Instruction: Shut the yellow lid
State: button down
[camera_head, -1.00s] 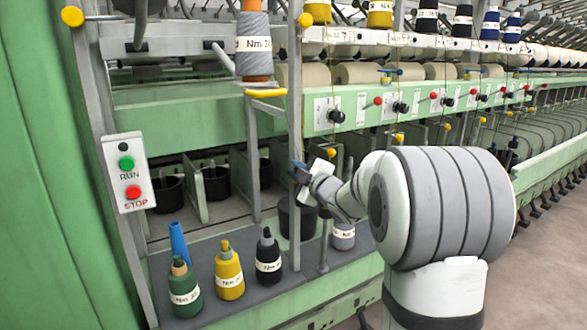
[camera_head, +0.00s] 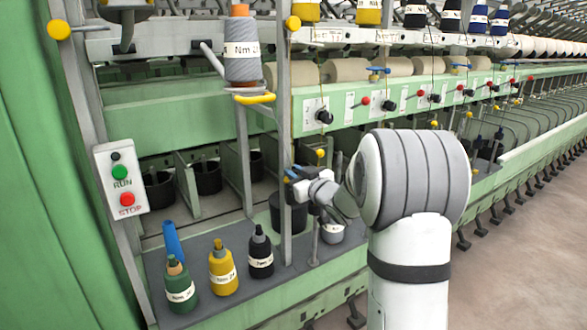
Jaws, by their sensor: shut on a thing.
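I cannot make out a clear yellow lid. My gripper (camera_head: 292,174) is small in the picture, beside the grey upright post (camera_head: 287,135), below and right of the yellow bar and left of the small knob. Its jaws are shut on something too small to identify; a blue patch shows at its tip.
A yellow bobbin (camera_head: 223,268), a green one (camera_head: 180,288), a black one (camera_head: 260,252) and a blue cone (camera_head: 173,242) stand on the grey shelf (camera_head: 212,302). A RUN/STOP box (camera_head: 122,178) hangs at left. The floor (camera_head: 520,270) at right is clear.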

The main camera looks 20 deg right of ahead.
jog(key=shift+d+f+m+p, duration=0.15)
jog(key=shift+f+m+p, duration=0.15)
jog(key=shift+m, duration=0.6)
jog(key=c, duration=1.4)
grip_release()
jog(key=v, duration=0.7)
jog(key=shift+s+d+b, duration=0.15)
jog(key=shift+s+b, duration=0.15)
jog(key=shift+r, duration=0.15)
